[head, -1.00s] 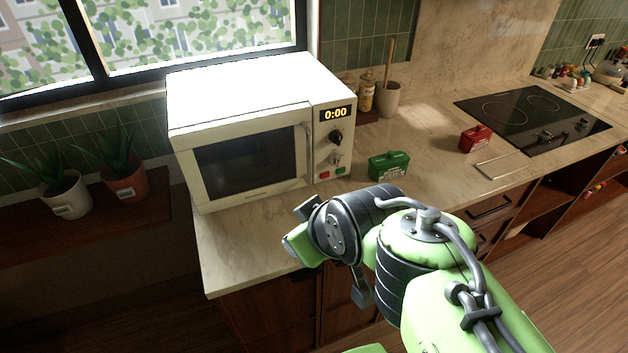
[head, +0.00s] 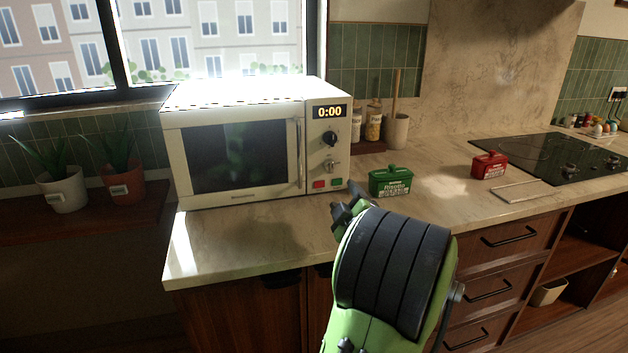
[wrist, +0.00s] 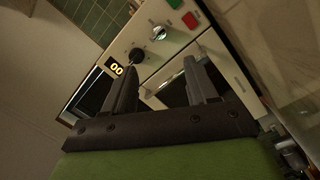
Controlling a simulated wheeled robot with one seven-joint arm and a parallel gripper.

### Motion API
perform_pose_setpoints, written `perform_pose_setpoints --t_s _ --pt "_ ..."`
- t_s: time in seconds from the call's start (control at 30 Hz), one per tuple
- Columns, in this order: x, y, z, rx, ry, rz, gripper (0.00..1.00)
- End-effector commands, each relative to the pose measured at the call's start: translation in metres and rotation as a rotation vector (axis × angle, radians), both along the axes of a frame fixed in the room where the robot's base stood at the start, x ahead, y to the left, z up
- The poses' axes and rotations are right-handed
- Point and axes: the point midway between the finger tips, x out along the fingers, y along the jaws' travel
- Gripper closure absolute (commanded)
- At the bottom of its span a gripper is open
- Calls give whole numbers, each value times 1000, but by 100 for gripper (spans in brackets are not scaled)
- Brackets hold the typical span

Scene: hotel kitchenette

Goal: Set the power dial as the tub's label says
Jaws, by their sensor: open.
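A cream microwave (head: 243,197) stands on the counter under the window with its door shut and its display reading 0:00. Its panel has a black upper dial (head: 329,138), a silver lower knob (head: 330,165), and a red and a green button. A green tub (head: 391,183) with a white printed label stands to its right; the label's small print is too small to read. A red tub (head: 490,165) stands farther right. My gripper (head: 347,205) is in front of the microwave, partly hidden by my arm. In the wrist view my gripper (wrist: 166,88) is open and empty, pointing toward the panel, apart from the dial (wrist: 137,55).
Jars (head: 373,125) and a utensil crock (head: 397,131) stand behind the green tub. A black cooktop (head: 545,158) is at the right, with a metal-framed item (head: 522,191) before it. Potted plants (head: 66,190) stand at the left. The counter before the microwave is clear.

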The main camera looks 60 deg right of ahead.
Motion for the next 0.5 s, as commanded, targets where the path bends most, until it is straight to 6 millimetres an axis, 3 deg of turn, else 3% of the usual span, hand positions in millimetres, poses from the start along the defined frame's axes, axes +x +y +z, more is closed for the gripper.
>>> perform_pose_setpoints --t_s 0.5 --pt "79 -96 3 1 -3 4 42"
